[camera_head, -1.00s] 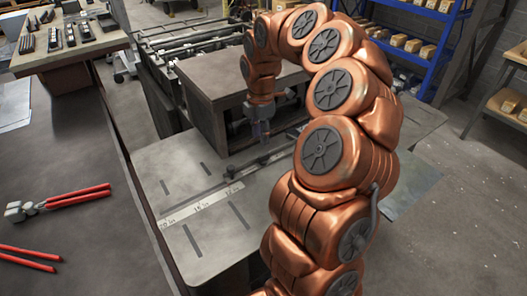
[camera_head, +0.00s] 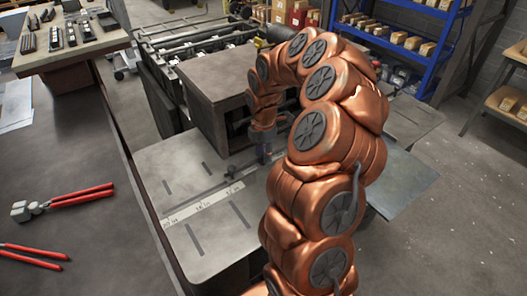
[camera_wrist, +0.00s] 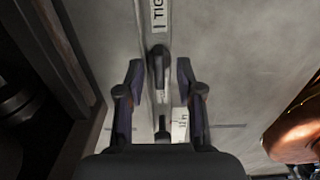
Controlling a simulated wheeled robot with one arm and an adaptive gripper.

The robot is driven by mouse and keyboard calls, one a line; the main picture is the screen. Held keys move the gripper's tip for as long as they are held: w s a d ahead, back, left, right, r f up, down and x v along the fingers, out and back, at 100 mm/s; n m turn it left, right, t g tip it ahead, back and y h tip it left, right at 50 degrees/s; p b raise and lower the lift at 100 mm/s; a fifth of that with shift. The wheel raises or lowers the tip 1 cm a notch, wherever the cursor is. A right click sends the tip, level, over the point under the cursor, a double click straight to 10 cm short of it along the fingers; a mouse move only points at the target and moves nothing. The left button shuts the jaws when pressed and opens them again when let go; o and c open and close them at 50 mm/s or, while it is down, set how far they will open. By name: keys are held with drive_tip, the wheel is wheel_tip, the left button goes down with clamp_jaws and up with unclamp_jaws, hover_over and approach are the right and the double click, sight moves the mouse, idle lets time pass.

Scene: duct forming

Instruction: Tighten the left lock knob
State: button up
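A dark lever-like lock knob (camera_wrist: 159,62) stands on a grey metal bar in the wrist view, below a white label with "TIG" readable. My gripper (camera_wrist: 159,72) has its two fingers spread, one on each side of the knob, with visible gaps to both. I cannot tell the fingers' height relative to the knob. In the head view my gripper (camera_head: 264,158) points down over the far part of the metal worktable (camera_head: 215,240). A small dark knob-like part (camera_head: 231,172) sits on the bar to its left. I cannot tell which knob the wrist view shows.
A white ruler strip (camera_head: 203,204) lies along the worktable. A dark boxy machine part (camera_head: 215,90) stands just behind my gripper. Red-handled pliers (camera_head: 70,199) lie on the left bench. A blue shelf with boxes (camera_head: 410,40) stands at the back right.

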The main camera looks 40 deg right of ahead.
clamp_jaws()
